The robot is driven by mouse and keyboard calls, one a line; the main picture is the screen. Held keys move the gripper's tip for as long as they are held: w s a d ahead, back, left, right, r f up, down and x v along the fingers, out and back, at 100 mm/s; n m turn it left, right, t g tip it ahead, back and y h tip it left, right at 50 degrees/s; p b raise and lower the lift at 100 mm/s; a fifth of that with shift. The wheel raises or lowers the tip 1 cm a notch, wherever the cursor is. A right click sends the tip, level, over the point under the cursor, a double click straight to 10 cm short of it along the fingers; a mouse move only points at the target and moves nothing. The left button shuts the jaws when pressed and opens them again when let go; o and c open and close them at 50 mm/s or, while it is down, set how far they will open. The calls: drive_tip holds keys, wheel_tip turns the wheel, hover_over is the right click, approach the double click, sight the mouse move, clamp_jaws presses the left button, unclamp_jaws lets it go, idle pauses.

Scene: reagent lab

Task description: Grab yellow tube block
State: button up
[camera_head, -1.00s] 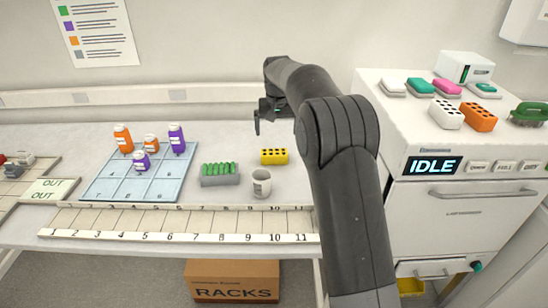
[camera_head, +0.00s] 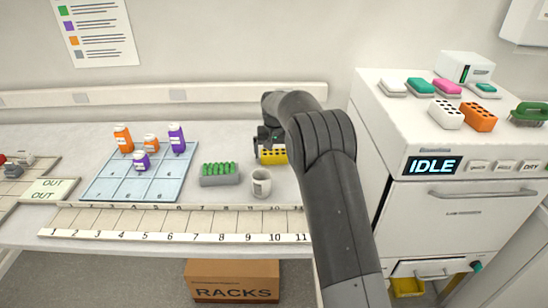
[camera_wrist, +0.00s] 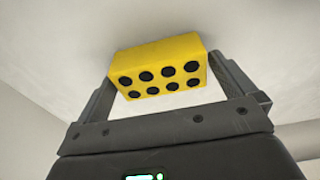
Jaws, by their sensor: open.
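The yellow tube block (camera_head: 273,157) lies on the bench behind the white mug, partly hidden by my gripper in the head view. In the wrist view the yellow tube block (camera_wrist: 158,70) shows its face with two rows of dark holes. My gripper (camera_wrist: 180,82) is open, with one finger on each side of the block. The left finger is close to the block's left end, and the right finger is close to its right end. I cannot tell whether either finger touches it. In the head view my gripper (camera_head: 270,148) is at the block.
A white mug (camera_head: 261,183) and a grey rack with green tubes (camera_head: 220,175) stand in front of the block. A blue tray (camera_head: 110,186) with orange and purple bottles is at left. The white machine (camera_head: 432,195) marked IDLE stands at right.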

drive_tip(key=shift+f, duration=0.45)
drive_tip(key=shift+c, duration=0.6)
drive_tip(key=c, duration=0.7)
drive_tip(key=shift+r, duration=0.1)
drive_tip(key=shift+c, duration=0.2)
